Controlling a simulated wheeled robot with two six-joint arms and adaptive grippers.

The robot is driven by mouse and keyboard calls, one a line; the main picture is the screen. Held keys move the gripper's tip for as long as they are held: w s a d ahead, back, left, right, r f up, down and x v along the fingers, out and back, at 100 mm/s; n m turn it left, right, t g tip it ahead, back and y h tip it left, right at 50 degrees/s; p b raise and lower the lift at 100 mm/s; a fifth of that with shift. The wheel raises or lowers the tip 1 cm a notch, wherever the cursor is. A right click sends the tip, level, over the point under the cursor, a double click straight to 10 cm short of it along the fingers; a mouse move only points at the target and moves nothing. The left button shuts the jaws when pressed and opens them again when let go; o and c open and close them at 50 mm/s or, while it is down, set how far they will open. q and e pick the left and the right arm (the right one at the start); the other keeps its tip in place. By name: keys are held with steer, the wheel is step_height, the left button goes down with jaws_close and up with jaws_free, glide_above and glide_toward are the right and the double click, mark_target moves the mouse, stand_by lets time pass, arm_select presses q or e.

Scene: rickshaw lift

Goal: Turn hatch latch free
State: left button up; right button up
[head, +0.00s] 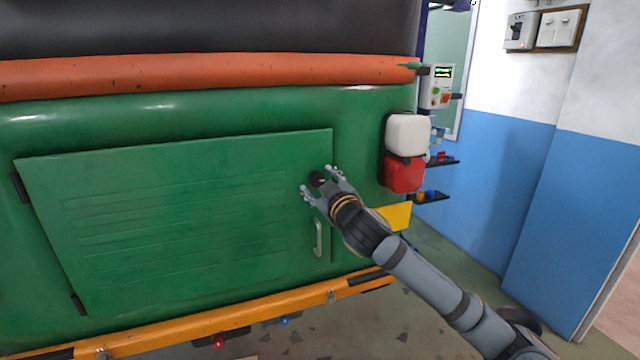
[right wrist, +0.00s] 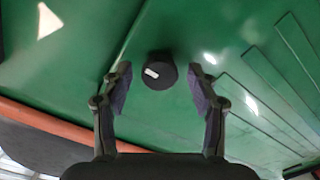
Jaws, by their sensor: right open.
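The green hatch (head: 180,215) is closed on the back of the green vehicle. Its latch is a round black knob (head: 317,179) near the hatch's right edge; in the right wrist view the knob (right wrist: 160,71) shows a white mark on its face. My right gripper (head: 321,183) is open in front of the knob. In the right wrist view its two fingers (right wrist: 160,92) stand on either side of the knob, with a gap on each side. A pale handle (head: 319,238) is on the hatch below the knob. My left gripper is not in view.
A white and red lamp (head: 405,135) is on the vehicle's right corner. An orange bumper bar (head: 215,322) runs below the hatch, and an orange-red padded rail (head: 200,75) above it. Open floor lies at the right, before the blue and white wall (head: 490,160).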

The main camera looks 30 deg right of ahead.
steer(key=shift+r, duration=0.1)
step_height(320, 180, up, 10)
steer(key=shift+f, duration=0.1)
steer(key=shift+f, duration=0.1)
stand_by(0.6)
